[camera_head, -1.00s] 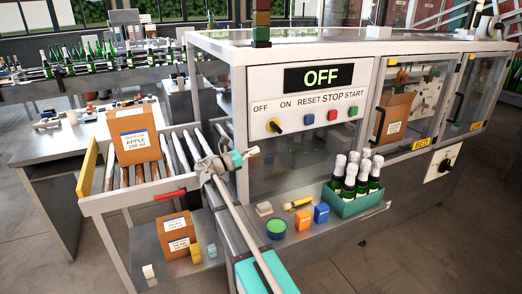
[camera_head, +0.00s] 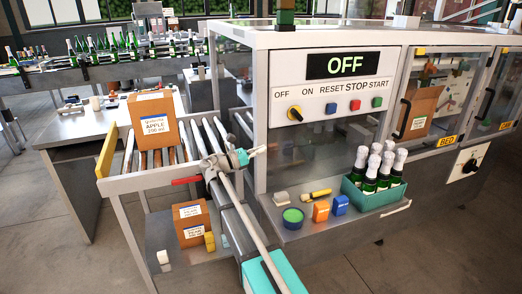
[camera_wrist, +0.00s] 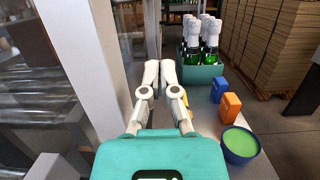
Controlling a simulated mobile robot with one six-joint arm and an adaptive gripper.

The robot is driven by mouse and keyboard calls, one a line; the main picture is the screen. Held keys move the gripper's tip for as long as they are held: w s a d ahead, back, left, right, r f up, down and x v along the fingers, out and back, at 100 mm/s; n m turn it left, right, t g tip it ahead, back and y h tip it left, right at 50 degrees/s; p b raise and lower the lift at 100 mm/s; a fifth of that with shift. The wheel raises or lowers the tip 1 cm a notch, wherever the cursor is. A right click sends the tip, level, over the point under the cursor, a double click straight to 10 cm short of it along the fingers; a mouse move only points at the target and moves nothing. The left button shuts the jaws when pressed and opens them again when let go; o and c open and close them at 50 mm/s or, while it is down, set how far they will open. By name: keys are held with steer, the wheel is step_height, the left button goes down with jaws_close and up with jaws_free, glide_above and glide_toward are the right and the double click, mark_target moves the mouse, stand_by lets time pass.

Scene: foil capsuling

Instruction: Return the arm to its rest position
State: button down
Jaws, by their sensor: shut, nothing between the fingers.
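My gripper (camera_head: 259,150) is in front of the machine's left side, between the roller conveyor and the control panel. In the wrist view its two fingers (camera_wrist: 159,70) are together with nothing between them. My arm reaches up from the bottom of the head view to the gripper. The wrist view looks along the machine's shelf toward a green crate (camera_wrist: 201,73) of foil-topped bottles, beyond the fingertips. The crate also stands on the shelf's right part in the head view (camera_head: 378,201).
The shelf holds a green-filled bowl (camera_head: 292,218), an orange box (camera_head: 321,211) and a blue box (camera_head: 340,205). The panel display (camera_head: 349,65) reads OFF. A carton (camera_head: 155,119) sits on the conveyor. Another carton (camera_head: 191,222) stands below it. A grey post is close beside the gripper.

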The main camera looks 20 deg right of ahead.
steer(key=s+d+f+m+y+p, duration=0.2)
steer(key=s+f+m+y+p, duration=0.2)
steer(key=s+f+m+y, duration=0.8)
steer(key=s+a+f+m+g+y+p, duration=0.1)
steer(key=s+a+f+m+y+p, duration=0.2)
steer(key=s+a+m+y, duration=0.3)
steer(key=shift+s+a+m+y, duration=0.3)
steer(key=shift+s+a+y, duration=0.9)
steer(key=shift+s+a, duration=2.2)
steer(key=shift+s+d, duration=0.8)
steer(key=shift+d, duration=0.1)
